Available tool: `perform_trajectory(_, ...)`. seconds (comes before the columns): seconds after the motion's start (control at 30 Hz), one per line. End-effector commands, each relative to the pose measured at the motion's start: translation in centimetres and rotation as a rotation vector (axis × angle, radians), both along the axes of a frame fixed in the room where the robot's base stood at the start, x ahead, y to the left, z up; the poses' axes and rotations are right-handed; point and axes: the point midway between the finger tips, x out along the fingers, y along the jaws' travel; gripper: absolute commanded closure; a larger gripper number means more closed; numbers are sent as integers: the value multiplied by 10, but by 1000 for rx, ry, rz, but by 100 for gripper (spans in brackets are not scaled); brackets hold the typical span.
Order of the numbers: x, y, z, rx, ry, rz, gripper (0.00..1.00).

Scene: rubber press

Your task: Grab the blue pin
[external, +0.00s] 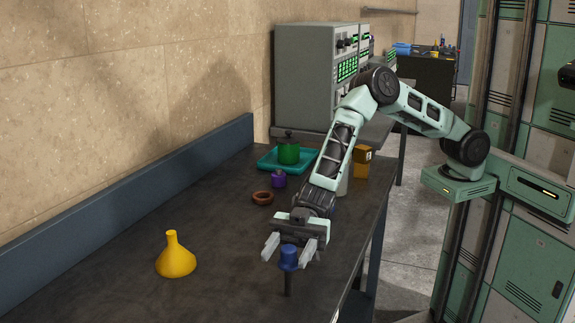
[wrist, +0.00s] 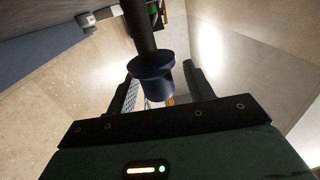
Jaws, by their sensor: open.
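The blue pin (external: 288,257) has a blue flanged head on a dark shaft and stands upright near the table's front right edge in the external view. My gripper (external: 287,250) is open at the pin, its two pale fingers spread to either side of the blue head. In the wrist view the blue head (wrist: 153,75) shows between the two fingers of my gripper (wrist: 160,80), with the dark shaft running to the top of the picture. I see no finger clearly touching the pin.
On the dark table (external: 215,270) stand a yellow funnel (external: 175,260), a brown ring (external: 262,198), a purple weight (external: 279,180), a green pot (external: 288,153) on a teal tray (external: 266,162), and an orange box (external: 362,163). A grey control cabinet (external: 305,80) stands behind. The table's front left is clear.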

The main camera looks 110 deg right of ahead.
Motion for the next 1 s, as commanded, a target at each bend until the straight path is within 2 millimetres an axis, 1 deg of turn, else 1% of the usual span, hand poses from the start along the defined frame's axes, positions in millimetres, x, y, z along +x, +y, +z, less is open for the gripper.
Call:
perform_trajectory(0.1, 6, 7, 0, 1, 1, 0, 48)
perform_trajectory(0.33, 7, 8, 0, 1, 1, -1, 48)
perform_trajectory(0.37, 7, 8, 0, 1, 1, -1, 54)
perform_trajectory(0.4, 7, 8, 0, 0, 0, -1, 65)
perform_trajectory(0.47, 7, 8, 0, 0, 0, -1, 81)
perform_trajectory(0.5, 7, 8, 0, 0, 0, -1, 92)
perform_trajectory(0.53, 7, 8, 0, 0, 0, -1, 100)
perform_trajectory(0.83, 7, 8, 3, 1, -2, -1, 99)
perform_trajectory(0.93, 7, 7, 13, 0, -4, -1, 99)
perform_trajectory(1.0, 7, 7, 24, 0, -5, -1, 99)
